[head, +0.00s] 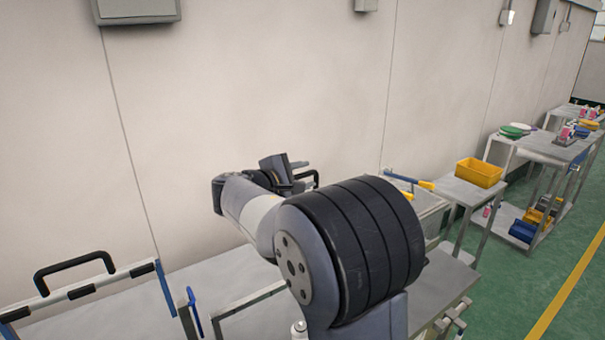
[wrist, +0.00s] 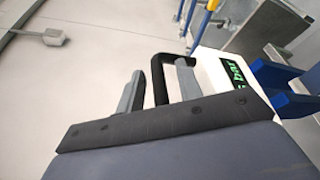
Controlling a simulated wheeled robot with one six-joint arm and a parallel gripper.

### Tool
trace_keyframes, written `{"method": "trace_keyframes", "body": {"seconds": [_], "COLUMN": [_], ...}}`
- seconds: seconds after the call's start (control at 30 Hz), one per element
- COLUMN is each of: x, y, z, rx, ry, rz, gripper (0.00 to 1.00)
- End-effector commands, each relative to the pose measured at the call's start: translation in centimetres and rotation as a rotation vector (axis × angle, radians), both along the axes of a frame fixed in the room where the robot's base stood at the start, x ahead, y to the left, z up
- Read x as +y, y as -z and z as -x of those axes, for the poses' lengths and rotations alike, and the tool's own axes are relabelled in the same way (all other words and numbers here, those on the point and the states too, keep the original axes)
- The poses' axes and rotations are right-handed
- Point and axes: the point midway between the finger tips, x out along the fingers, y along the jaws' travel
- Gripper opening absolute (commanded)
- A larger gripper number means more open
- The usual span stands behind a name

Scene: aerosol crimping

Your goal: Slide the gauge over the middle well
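The gauge (wrist: 212,72) shows in the wrist view as a white body with a green lit display (wrist: 235,72) on which "bar" can be read. A black arched handle (wrist: 159,80) stands beside it. My gripper (wrist: 158,88) has its two grey fingers apart, one on each side of an upright of the handle. A narrow gap seems to show beside the upright, so I see no clear grip on it. In the head view my gripper (head: 283,168) is beyond my arm, near the wall, and the gauge is mostly hidden. I cannot make out the middle well.
My arm covers much of the grey bench (head: 440,285) in the head view. A frame with a black handle (head: 75,267) stands at the lower left. The wall (head: 250,80) is close behind. A yellow bin (head: 479,172) sits on a cart at right. Green floor is free at right.

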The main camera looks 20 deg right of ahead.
Motion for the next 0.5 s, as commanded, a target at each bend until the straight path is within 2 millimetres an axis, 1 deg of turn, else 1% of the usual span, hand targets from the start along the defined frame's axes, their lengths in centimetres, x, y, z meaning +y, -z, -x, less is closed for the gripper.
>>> {"method": "trace_keyframes", "body": {"seconds": [0.2,0.27,0.5], "x": [-0.03,-0.03,-0.01], "y": [0.04,0.04,0.03], "z": [-0.03,-0.02,-0.01], "rx": [0.0,0.0,0.0], "ry": [0.0,0.0,0.0], "rz": [0.0,0.0,0.0], "gripper": [0.34,0.3,0.11]}}
